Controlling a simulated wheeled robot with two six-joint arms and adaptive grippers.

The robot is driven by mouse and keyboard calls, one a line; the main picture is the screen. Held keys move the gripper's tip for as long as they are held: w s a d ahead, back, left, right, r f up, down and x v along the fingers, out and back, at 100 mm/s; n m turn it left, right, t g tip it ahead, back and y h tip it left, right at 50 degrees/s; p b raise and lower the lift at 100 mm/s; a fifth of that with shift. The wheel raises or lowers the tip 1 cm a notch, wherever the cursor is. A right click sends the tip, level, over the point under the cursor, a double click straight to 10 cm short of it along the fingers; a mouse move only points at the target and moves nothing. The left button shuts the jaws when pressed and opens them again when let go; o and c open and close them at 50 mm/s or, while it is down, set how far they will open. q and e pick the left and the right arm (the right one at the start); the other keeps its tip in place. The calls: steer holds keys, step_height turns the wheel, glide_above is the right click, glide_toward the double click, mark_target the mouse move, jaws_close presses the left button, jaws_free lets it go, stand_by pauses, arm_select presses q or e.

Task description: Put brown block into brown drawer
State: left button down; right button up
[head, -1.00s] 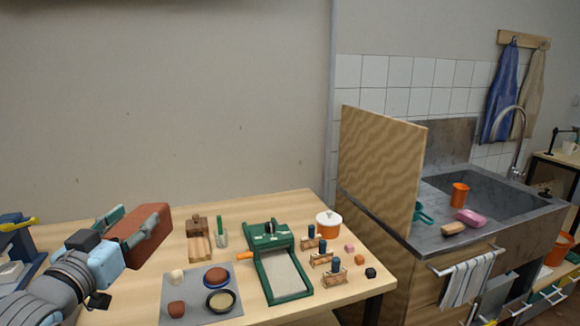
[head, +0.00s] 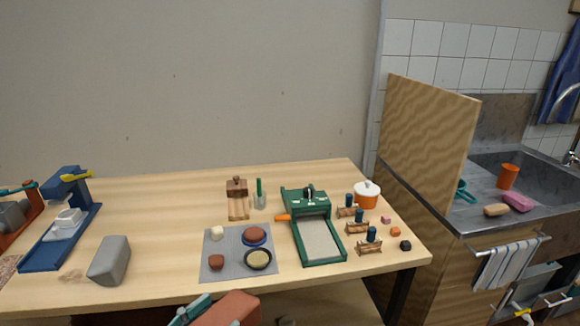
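The brown block (head: 236,308) is a large reddish-brown brick at the bottom edge of the head view, partly cut off. My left gripper (head: 200,311) is shut on it, with only its green and grey finger parts showing. The block is held in front of the table's front edge, apart from the tabletop. I cannot make out a brown drawer in this view. My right gripper is not in view.
The wooden table (head: 140,210) carries a grey block (head: 109,260), a blue press-like device (head: 60,225), a grey mat (head: 213,243) with small bowls and lumps, a green tray device (head: 318,235) and a white-orange pot (head: 367,194).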

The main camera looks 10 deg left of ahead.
arm_select(q)
steer(key=shift+w+r, duration=0.2)
steer(key=w+a+r+n+y, duration=0.1)
steer(key=w+a+r, duration=0.2)
steer(key=w+r, duration=0.6)
steer(key=w+a+r+n+t+y, duration=0.2)
steer(key=w+a+r+n+y, duration=0.4)
steer(key=w+a+r+y, duration=0.45)
steer(key=a+f+n+g+y, duration=0.1)
steer(key=a+f+n+y, duration=0.3)
steer(key=a+f, duration=0.5)
steer(key=shift+m, duration=0.3)
steer(key=shift+w+a+f+b, duration=0.2)
steer(key=shift+f+b, duration=0.75)
steer(key=shift+f, duration=2.05)
steer(key=shift+s+a+f+b, duration=0.25)
steer(key=shift+f+b, duration=0.65)
steer(key=shift+f, duration=2.15)
steer(key=shift+w+a+f+b, duration=0.25)
steer(key=shift+f+b, duration=0.7)
steer(key=shift+f, duration=2.05)
steer(key=shift+s+a, duration=0.1)
